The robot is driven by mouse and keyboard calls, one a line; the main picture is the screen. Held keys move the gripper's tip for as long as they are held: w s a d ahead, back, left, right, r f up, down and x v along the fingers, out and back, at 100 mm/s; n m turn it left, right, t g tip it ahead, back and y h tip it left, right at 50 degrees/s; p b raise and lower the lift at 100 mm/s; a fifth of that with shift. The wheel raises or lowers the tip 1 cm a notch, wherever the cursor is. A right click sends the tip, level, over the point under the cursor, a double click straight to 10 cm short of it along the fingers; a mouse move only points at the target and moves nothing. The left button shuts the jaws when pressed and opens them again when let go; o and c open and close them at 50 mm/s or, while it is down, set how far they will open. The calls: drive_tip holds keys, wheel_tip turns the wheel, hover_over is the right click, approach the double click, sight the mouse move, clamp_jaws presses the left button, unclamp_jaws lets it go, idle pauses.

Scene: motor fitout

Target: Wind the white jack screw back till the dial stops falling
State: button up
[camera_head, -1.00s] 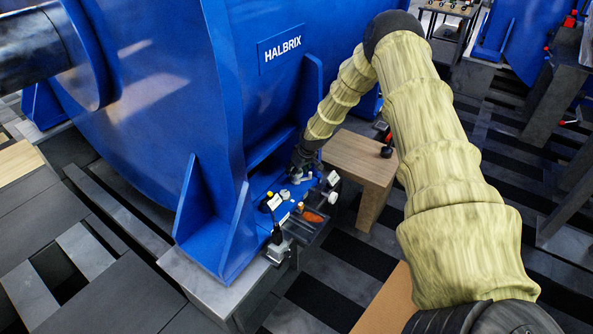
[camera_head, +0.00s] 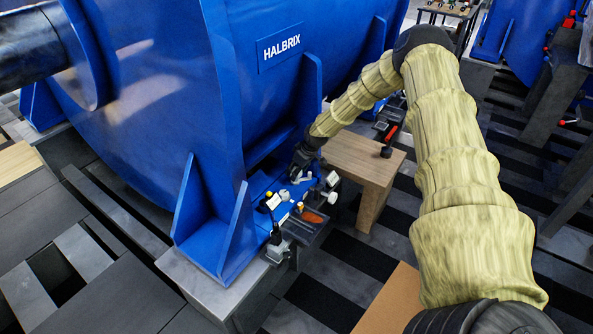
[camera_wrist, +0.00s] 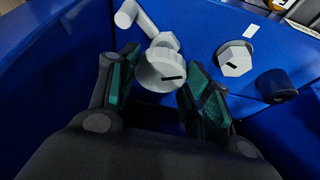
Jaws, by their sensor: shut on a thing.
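In the wrist view my gripper (camera_wrist: 158,82) has its green-padded fingers on both sides of a white round knob (camera_wrist: 160,68) with a black mark on its face. It looks like the head of the white jack screw. The fingers are shut on it, and its lower sides lie behind the fingertips. In the head view my gripper (camera_head: 298,172) is down at the blue motor foot, and the gripped knob is hard to make out there.
A grey six-sided head (camera_wrist: 235,58) with a black mark and a black cylinder (camera_wrist: 276,85) stand right of the gripped knob. A white cylinder (camera_wrist: 127,12) is at upper left. The blue motor (camera_head: 270,100) rises beside my gripper. A wooden stand (camera_head: 360,175) is to the right.

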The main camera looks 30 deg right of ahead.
drive_tip(key=o, duration=1)
drive_tip(key=shift+d, duration=0.1)
drive_tip(key=shift+o, duration=0.2)
drive_tip(key=v, duration=1.2)
drive_tip(key=shift+w, duration=0.1)
idle(0.9)
